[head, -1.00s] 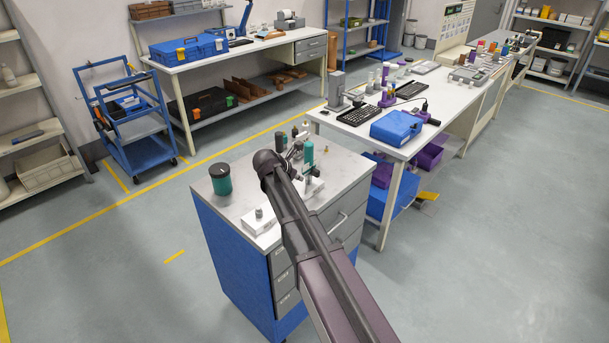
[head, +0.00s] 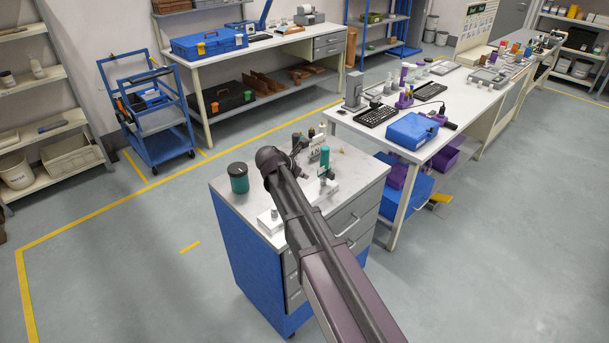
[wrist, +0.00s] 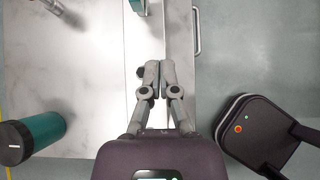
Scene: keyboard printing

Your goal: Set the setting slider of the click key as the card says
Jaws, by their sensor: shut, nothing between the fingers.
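My gripper (wrist: 159,70) shows in the wrist view with its two fingers together and nothing between them. It is above the right part of a pale cabinet top (wrist: 90,95), over a bright white strip (wrist: 138,95) that I cannot identify surely. In the head view my arm hides part of the cabinet top. A teal cylinder (head: 325,160) stands beyond my arm, near a small white upright piece (head: 327,184). A white block with a metal knob (head: 270,221) lies at the near edge. I cannot make out the click key, its slider or the card's writing.
A teal jar with dark lid (head: 238,178) stands at the cabinet's left; it also shows in the wrist view (wrist: 35,135). The blue-sided cabinet (head: 245,262) has drawer handles on its right. A long bench (head: 385,145) holds keyboards and a blue case (head: 412,131).

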